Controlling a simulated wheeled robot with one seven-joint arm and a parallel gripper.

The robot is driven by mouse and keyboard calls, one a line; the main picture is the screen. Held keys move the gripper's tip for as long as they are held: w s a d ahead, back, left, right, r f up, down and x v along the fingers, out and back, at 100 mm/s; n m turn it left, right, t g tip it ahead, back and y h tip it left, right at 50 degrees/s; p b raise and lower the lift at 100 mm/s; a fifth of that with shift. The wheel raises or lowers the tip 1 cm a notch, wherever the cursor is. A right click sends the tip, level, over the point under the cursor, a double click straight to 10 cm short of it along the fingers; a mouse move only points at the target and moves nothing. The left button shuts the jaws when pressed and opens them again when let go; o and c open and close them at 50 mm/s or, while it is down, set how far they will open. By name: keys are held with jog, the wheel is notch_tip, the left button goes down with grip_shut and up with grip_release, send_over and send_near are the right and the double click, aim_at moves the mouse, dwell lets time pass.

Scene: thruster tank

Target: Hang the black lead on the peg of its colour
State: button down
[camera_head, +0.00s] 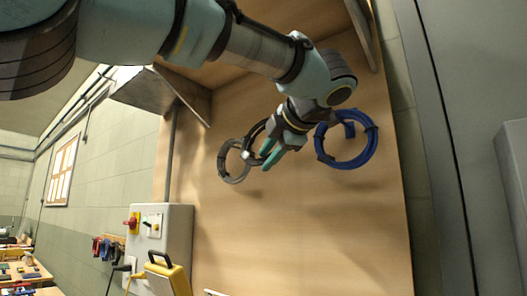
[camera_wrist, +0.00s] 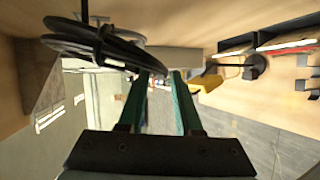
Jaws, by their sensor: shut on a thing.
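My gripper (camera_head: 271,160) is in front of a wooden board, between a grey coil and a blue coil. It is shut on the black lead (camera_head: 251,134), a dark coiled ring partly hidden behind the fingers. I cannot tell whether the black lead touches a peg. No peg colour can be made out.
The blue coil (camera_head: 346,165) hangs right of my gripper on the wooden board (camera_head: 300,230). A grey control box (camera_head: 177,235) with a red switch and a yellow case (camera_head: 170,275) stand at lower left. The board below the coils is clear.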

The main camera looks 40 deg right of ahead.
jog(key=w+d+f+p, duration=0.1)
jog(key=d+p, duration=0.1)
jog(key=d, duration=0.4)
jog(key=shift+w, duration=0.3)
dwell(0.4)
jog(key=shift+d+f, duration=0.1)
jog(key=shift+f, duration=0.15)
dwell(0.4)
jog(key=c, duration=0.5)
grip_release()
jog(key=shift+r, duration=0.1)
jog(key=b+v, duration=0.2)
jog(key=v, duration=0.8)
jog(key=shift+s, duration=0.4)
